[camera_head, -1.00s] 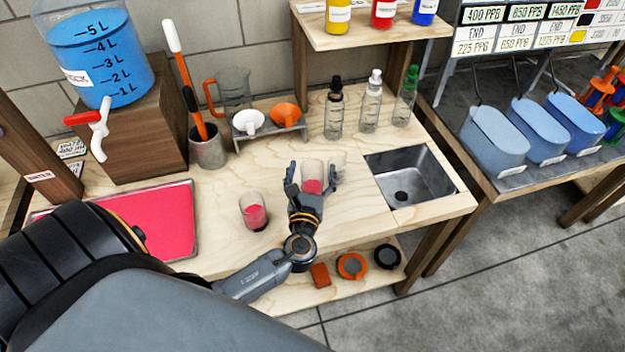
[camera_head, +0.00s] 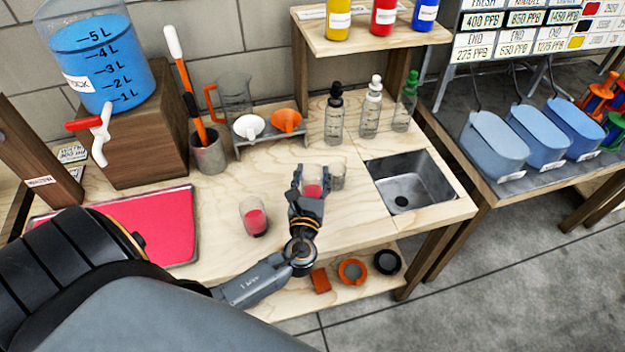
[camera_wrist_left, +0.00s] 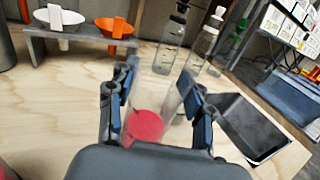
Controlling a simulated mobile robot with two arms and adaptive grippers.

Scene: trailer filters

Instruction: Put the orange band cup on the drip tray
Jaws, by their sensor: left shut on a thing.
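My left gripper (camera_head: 312,180) is shut on a clear cup with red contents (camera_head: 313,188), which stands upright at the middle of the workbench. In the left wrist view, the cup (camera_wrist_left: 143,128) is between the two blue-padded fingers. No orange band can be made out on it; the fingers hide part of its sides. A second clear cup with red contents (camera_head: 254,218) stands to the left, and a clear, empty-looking cup (camera_head: 337,175) is just behind and right of the gripper. A shallow metal-rimmed tray with a red surface (camera_head: 165,228), apparently the drip tray, lies at left. My right gripper is not in view.
A sink (camera_head: 410,180) is right of the cups. Dropper bottles (camera_head: 334,118) and a funnel stand (camera_head: 270,132) are behind. A blue-filled dispenser (camera_head: 95,60) stands behind the tray. Bare bench lies between the tray and the left cup.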

